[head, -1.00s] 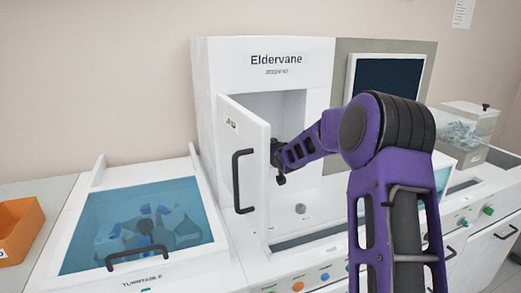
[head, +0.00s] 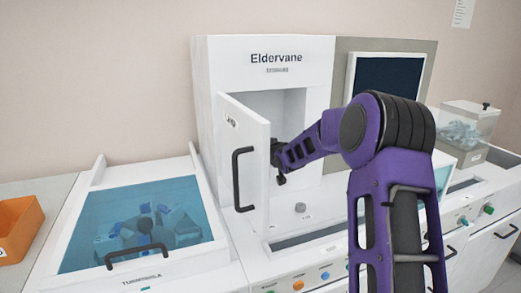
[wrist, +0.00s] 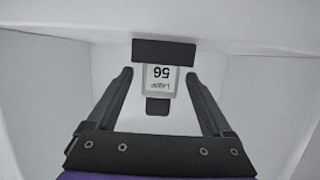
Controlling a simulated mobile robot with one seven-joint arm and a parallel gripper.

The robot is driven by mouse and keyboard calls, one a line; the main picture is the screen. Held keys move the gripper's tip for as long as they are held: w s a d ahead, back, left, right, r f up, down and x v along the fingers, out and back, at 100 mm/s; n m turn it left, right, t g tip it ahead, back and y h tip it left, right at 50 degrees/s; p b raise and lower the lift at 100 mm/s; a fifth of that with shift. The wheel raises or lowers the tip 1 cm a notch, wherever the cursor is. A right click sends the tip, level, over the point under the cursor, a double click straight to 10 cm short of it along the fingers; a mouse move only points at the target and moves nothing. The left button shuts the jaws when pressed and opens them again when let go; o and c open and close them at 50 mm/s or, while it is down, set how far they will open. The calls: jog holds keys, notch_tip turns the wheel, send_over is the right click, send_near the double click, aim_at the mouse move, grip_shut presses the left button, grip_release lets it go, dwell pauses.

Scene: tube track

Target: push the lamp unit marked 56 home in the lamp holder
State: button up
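The lamp unit marked 56 (wrist: 161,78) is a pale block with its label upside down in the wrist view. A dark tab (wrist: 157,107) shows at its near end. Its far end meets a wide dark block (wrist: 164,51), which looks like the lamp holder; how deep it sits I cannot tell. My gripper (wrist: 158,73) is open, one finger on each side of the unit, with a gap at both sides. In the head view my gripper (head: 279,165) is at the chamber opening, partly behind the door; the lamp unit is hidden there.
The white cabinet (head: 215,75) has its door (head: 252,140) standing open, with a dark handle, left of my arm. White chamber walls (wrist: 35,85) enclose the gripper. A blue-lidded turntable (head: 100,210) and an orange bin (head: 20,225) are at left.

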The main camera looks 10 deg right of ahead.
jog(key=shift+s, duration=0.1)
jog(key=p+v, duration=0.1)
jog(key=v, duration=1.6)
jog(key=shift+d+r, duration=0.1)
